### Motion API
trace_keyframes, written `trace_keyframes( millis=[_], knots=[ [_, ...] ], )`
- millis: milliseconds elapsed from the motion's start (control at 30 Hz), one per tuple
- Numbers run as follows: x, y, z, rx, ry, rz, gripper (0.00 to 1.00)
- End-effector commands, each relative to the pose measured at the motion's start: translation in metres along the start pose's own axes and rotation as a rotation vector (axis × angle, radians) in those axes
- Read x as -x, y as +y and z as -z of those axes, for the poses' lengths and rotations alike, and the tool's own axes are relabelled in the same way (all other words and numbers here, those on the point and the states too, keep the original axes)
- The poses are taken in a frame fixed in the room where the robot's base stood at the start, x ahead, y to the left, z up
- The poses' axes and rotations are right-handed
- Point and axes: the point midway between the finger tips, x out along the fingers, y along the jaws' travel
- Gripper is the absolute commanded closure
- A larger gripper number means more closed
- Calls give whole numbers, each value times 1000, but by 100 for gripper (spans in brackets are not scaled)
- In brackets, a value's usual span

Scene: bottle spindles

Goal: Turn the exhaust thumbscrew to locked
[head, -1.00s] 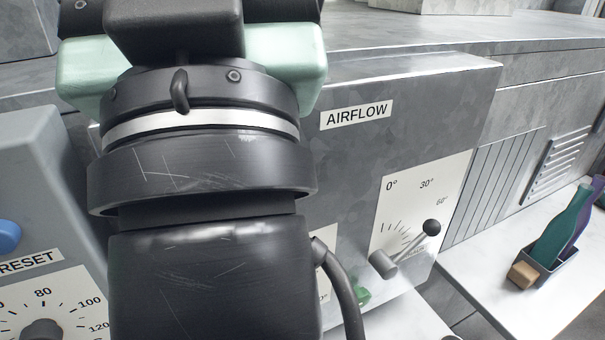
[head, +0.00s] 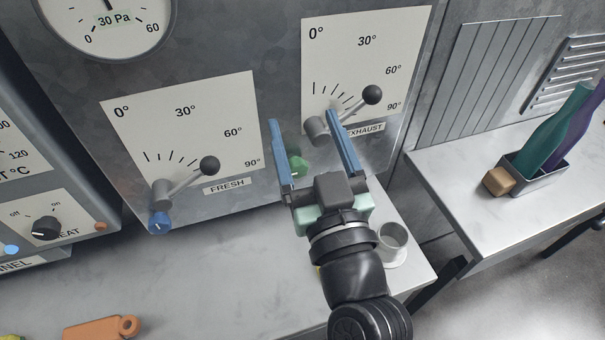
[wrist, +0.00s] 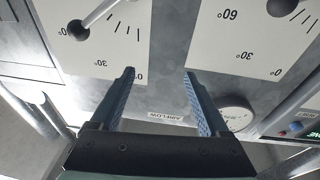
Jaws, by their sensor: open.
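The exhaust thumbscrew (head: 298,166) is a small green knob low on the grey airflow panel, below and left of the exhaust lever (head: 350,110). It shows between the blue fingers of my gripper (head: 302,119) in the head view and is partly covered. My gripper is open and empty, its fingers pointing toward the panel; I cannot tell how far they are from it. In the wrist view the open fingers (wrist: 158,73) frame bare panel, with the exhaust scale (wrist: 110,45) upside down at left. The thumbscrew is not visible there.
A second, blue thumbscrew (head: 159,222) sits under the fresh lever (head: 188,181). A grey cup (head: 391,243) stands on the bench near my wrist. A tray (head: 540,173) with bottles and a tan block (head: 499,181) are on the right table. The bench middle is clear.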

Motion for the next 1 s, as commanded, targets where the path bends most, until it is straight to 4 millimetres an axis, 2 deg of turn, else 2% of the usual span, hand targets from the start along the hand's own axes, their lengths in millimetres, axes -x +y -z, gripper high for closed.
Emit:
trace_keyframes(
  millis=[33,100,200,300,433,567,1000],
  knots=[
    [18,2,-49,-39,-55,2,21],
    [39,3,-88,-80,-98,3,21],
    [64,4,-128,-129,-140,0,21],
    [80,4,-150,-158,-162,-7,21],
    [85,4,-157,-173,-168,-10,21],
    [72,4,-156,-173,-166,-9,21],
    [-10,3,-169,-173,-166,-8,21]
  ],
)
